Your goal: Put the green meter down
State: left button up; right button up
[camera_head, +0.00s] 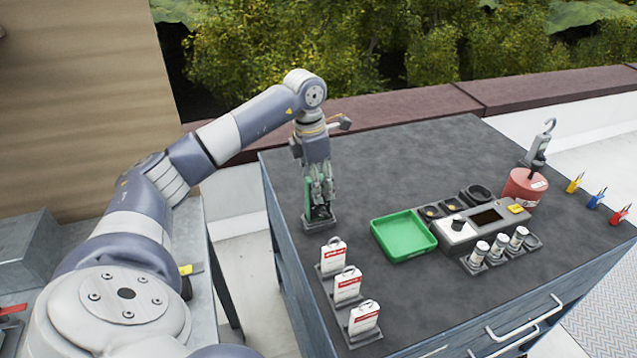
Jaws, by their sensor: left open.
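The green meter (308,194) stands upright at the left gripper's fingers, over a small grey stand (320,222) near the dark worktop's left edge. The fingers partly hide it, and I cannot tell whether its bottom touches the stand. My left gripper (320,198) points straight down with its fingers around or beside the meter, open. My right gripper is out of view.
Several white red-striped tags (347,284) stand in front of the gripper. A green tray (404,236), a grey device (484,225), small canisters (497,247) and a red cylinder (524,188) are to the right. The worktop's back (410,150) is clear.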

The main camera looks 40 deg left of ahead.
pick_arm(q)
jog(key=shift+r, duration=0.75)
notch_tip(320, 180, up, 11)
jog(key=s, duration=0.1)
jog(key=shift+s+a, duration=0.15)
jog(key=shift+a, duration=0.15)
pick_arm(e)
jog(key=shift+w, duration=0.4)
